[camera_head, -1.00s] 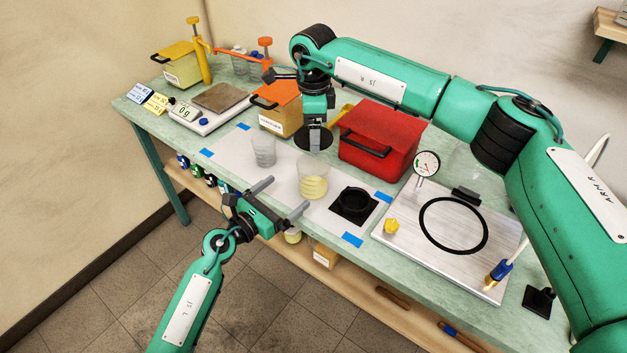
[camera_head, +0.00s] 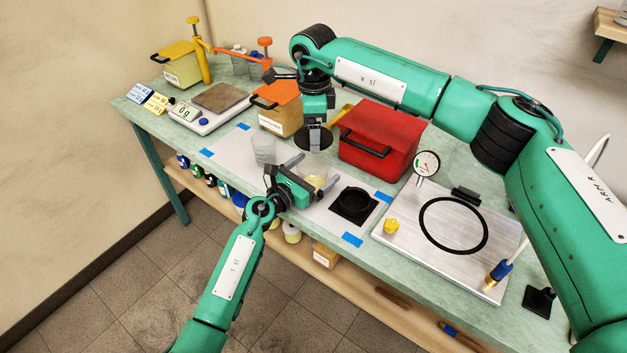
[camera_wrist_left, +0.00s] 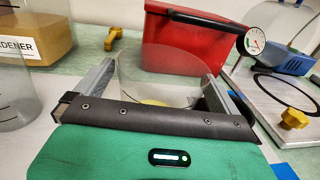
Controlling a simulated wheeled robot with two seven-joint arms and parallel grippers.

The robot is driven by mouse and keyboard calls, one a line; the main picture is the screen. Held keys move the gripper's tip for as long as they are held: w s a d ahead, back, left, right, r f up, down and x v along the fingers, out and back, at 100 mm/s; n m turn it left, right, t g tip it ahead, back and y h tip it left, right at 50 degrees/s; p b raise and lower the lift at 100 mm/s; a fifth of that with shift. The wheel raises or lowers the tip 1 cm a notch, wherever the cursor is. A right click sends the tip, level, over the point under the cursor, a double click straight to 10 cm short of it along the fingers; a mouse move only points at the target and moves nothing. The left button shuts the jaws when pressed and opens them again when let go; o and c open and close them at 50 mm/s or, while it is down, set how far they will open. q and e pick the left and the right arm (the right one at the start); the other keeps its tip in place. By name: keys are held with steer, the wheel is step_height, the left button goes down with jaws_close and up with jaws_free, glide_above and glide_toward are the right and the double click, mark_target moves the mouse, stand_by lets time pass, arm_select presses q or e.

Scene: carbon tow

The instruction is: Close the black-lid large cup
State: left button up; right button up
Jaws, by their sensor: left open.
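The large clear cup (camera_head: 314,180), with yellow content low inside, stands on the pale mat and is partly hidden by my left gripper (camera_head: 310,172). That gripper is open, with one finger on each side of the cup. In the left wrist view the cup (camera_wrist_left: 160,62) stands between the two fingers, its rim above them; contact cannot be told. A round black lid (camera_head: 301,143) shows behind the cup, under my right gripper (camera_head: 314,136). The right fingers point down at the lid's middle; their gap and any grip are hidden.
A smaller clear cup (camera_head: 263,150) stands left of the large cup. A black square holder (camera_head: 353,203) sits to its right. A red box (camera_head: 382,140) and an orange box (camera_head: 278,106) stand behind. A metal plate (camera_head: 450,235) with a gauge lies right.

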arm_select(q)
steer(key=c, duration=1.4)
steer(key=shift+c, duration=0.2)
arm_select(e)
steer(key=shift+f, duration=2.5)
steer(key=shift+f, duration=0.1)
steer(key=shift+f, duration=0.8)
steer(key=shift+f, duration=0.55)
steer(key=o, duration=0.9)
